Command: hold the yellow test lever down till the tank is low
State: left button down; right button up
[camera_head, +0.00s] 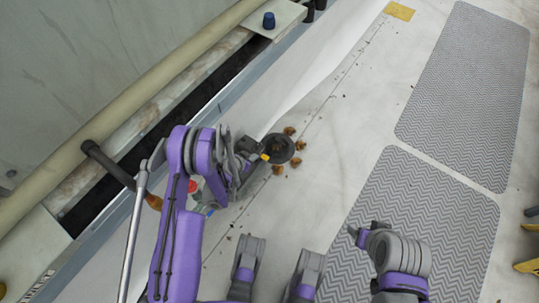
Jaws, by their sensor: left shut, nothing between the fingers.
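My left arm comes in from the lower left, and its gripper (255,151) is shut and empty beside a dark round fitting (281,149) on the pale roof. A small yellow piece (264,156) shows between the gripper and this fitting. I cannot tell whether it is the test lever, or whether the gripper touches it. The tank's water level cannot be made out. My right gripper (357,235) is over the grey mat at the lower right, far from the fitting; its fingers are too small to judge.
Brown leaf clumps (298,146) lie around the fitting. A dark bar with a brown end (118,171) spans the dark gap at left. A blue cap (269,20) stands on the white ledge. Patterned mats (465,85) cover the right; pale roof between is mostly free.

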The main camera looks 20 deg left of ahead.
pick_arm(q)
jog(key=shift+f, duration=0.3)
jog(key=b, duration=0.3)
send_over(265, 159)
jog(key=s, duration=0.1)
notch_tip(265, 159, down, 7)
jog(key=shift+a+f+b, duration=0.1)
jog(key=shift+f+b, duration=0.3)
jog(key=shift+f, duration=1.65)
jog(key=shift+f, duration=1)
dwell(3.6)
